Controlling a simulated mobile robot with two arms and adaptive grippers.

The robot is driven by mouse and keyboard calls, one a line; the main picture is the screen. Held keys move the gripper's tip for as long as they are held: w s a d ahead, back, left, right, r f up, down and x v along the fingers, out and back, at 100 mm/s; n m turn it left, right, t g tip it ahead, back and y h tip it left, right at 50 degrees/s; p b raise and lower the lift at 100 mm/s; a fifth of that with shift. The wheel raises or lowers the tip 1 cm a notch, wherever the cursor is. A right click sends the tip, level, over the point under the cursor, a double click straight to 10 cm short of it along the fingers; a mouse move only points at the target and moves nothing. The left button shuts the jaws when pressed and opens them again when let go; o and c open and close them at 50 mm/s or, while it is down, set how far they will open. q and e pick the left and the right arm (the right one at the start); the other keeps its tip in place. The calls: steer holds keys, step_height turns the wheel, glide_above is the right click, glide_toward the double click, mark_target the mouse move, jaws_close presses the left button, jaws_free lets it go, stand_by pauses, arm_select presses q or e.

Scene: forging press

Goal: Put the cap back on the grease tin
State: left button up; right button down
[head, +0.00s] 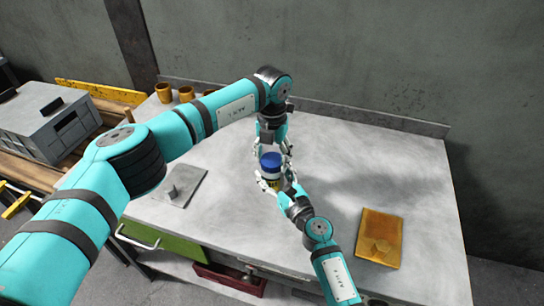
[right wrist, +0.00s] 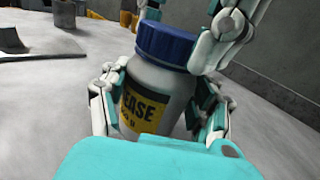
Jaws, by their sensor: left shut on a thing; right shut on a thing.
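The grease tin (right wrist: 155,95) is a white jar with a yellow and black label, upright just above or on the table; I cannot tell which. My right gripper (head: 272,182) is shut around its body, one finger on each side. The blue cap (right wrist: 166,44) is on top of the tin, and no gap shows between them. It also shows in the head view (head: 270,159). My left gripper (head: 273,148) comes down from above and is shut on the cap, its fingers at the cap's sides. Whether the cap is fully seated cannot be seen.
The grey table (head: 330,150) is clear around the grippers. An orange-yellow tray (head: 372,250) lies at the right. A grey plate with a small upright part (head: 188,190) lies at the left. Several tan cups (head: 163,92) stand at the back left. A wall runs behind.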

arm_select(q)
steer(key=o, duration=1.4)
steer(key=shift+c, duration=0.2)
step_height(320, 180, up, 12)
arm_select(e)
steer(key=shift+c, duration=1)
jaws_free()
